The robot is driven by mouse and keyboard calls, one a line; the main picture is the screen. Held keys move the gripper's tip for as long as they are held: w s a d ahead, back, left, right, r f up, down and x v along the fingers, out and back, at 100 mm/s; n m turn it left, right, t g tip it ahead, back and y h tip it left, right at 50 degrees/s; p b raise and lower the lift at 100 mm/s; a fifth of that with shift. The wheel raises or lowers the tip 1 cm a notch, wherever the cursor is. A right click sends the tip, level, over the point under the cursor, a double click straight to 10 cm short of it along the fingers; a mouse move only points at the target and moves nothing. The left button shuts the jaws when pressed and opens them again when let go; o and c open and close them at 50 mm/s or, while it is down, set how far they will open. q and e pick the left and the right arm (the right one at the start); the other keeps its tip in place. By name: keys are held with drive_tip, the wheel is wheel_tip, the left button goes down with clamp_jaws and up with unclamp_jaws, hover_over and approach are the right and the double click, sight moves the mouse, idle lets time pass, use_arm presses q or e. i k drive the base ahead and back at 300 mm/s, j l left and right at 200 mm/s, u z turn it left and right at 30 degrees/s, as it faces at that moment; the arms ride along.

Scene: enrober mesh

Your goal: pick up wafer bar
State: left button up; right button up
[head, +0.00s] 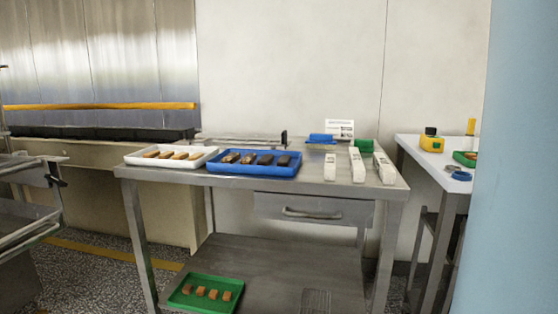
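Several light and darker brown bars (180,155) lie side by side in a white tray (134,157) on the steel table. Several bars, some brown with lighter tops and some dark brown (265,159), lie in a blue tray (255,172) next to it. Several short orange-brown blocks (200,292) lie in a green tray (190,303) on the table's lower shelf. I cannot tell which of these is the wafer bar. Neither of my grippers is in view.
The steel table (315,182) has a drawer (315,209) under its top. White boxes or bottles (357,165) and blue and green items (321,138) stand at its right. A white-topped table (425,154) is further right. A pale blue surface (520,160) fills the right edge.

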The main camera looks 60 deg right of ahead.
sight(249, 158)
drive_tip(key=z, duration=1.75)
